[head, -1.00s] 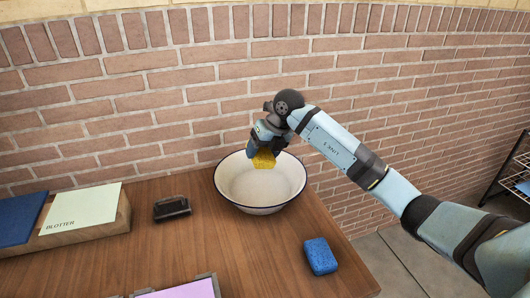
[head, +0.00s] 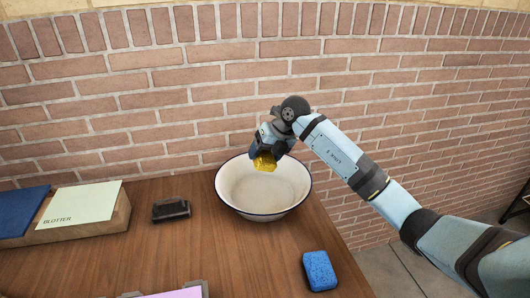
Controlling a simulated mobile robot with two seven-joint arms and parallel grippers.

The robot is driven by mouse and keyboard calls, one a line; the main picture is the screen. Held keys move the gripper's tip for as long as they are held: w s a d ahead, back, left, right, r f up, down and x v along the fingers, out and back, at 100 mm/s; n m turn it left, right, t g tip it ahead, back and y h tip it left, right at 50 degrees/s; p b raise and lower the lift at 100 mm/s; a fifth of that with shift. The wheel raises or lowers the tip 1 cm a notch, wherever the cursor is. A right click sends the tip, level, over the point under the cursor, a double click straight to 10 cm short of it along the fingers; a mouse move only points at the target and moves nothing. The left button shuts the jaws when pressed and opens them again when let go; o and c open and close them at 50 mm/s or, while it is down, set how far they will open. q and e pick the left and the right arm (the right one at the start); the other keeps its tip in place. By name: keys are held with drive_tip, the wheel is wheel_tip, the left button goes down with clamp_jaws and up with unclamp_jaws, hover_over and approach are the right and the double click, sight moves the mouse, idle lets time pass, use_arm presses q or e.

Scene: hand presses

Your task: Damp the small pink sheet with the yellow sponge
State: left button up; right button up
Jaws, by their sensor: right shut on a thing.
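The yellow sponge (head: 264,162) is in my right gripper (head: 267,153), which is shut on it above the white bowl (head: 270,205). The bowl has a dark rim and stands at the back of the wooden table. A pink sheet (head: 176,294) shows only as a strip at the bottom edge, with grey parts around it; the rest is cut off. My left gripper is not in view.
A blue sponge (head: 319,271) lies at the front right of the bowl. A small black object (head: 171,209) lies left of the bowl. A wooden stand (head: 112,222) at the left holds a pale green sheet marked BLOTTER (head: 82,203) and a dark blue sheet (head: 18,212).

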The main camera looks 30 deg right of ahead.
wheel_tip(320, 180, down, 4)
drive_tip(key=shift+r+b, duration=0.1)
drive_tip(key=shift+b, duration=1.05)
wheel_tip(320, 180, down, 5)
drive_tip(key=shift+r+b, duration=0.2)
drive_tip(key=shift+b, duration=0.9)
drive_tip(key=shift+f, duration=0.2)
use_arm(q)
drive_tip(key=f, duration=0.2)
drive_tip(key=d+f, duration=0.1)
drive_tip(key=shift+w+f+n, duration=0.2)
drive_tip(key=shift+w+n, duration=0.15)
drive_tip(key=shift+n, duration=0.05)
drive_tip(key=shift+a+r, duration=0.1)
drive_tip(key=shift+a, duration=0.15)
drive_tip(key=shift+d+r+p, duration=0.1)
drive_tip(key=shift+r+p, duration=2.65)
drive_tip(key=shift+p, duration=0.1)
use_arm(e)
drive_tip(key=shift+r, duration=4.3)
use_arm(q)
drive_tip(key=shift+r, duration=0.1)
use_arm(e)
drive_tip(key=shift+r, duration=0.1)
